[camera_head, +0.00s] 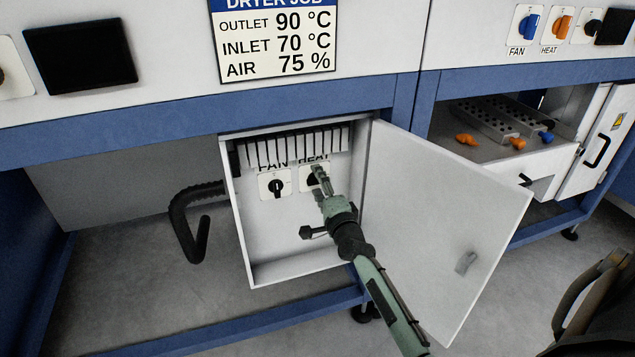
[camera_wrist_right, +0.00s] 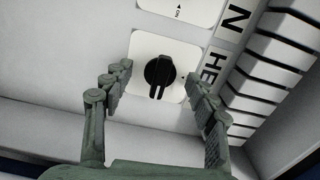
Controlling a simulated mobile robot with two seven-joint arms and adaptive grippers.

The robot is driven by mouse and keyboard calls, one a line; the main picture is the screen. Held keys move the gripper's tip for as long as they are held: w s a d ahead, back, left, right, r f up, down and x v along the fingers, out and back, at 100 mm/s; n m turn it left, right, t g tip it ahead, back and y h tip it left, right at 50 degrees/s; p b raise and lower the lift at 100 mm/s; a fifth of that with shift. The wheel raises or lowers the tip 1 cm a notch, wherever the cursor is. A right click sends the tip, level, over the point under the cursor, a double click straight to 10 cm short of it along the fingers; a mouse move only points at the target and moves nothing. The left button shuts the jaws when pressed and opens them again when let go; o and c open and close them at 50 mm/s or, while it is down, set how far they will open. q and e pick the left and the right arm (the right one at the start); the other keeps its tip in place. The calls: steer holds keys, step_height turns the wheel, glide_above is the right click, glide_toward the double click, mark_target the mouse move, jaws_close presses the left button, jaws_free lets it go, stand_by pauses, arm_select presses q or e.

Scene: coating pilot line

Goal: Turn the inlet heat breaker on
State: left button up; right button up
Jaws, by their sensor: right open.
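The heat breaker is a black rotary knob on a white plate under a HEAT label inside the open white cabinet (camera_head: 294,272). In the right wrist view the knob (camera_wrist_right: 160,76) lies between the two fingers, which stand apart from it on both sides. My right gripper (camera_head: 318,178) is open in front of the heat plate and partly hides the knob in the head view; it also shows in the wrist view (camera_wrist_right: 158,92). The fan breaker (camera_head: 276,186), a black knob on a white plate, is to its left. My left gripper is not in view.
The cabinet door (camera_head: 450,215) hangs open to the right of my right arm. A black bent hose (camera_head: 190,225) is at the cabinet's left. A dryer job sign (camera_head: 277,45) is above.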

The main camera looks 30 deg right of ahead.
steer(key=p+v, duration=0.2)
steer(key=v, duration=0.4)
steer(key=shift+a, duration=0.1)
stand_by(0.5)
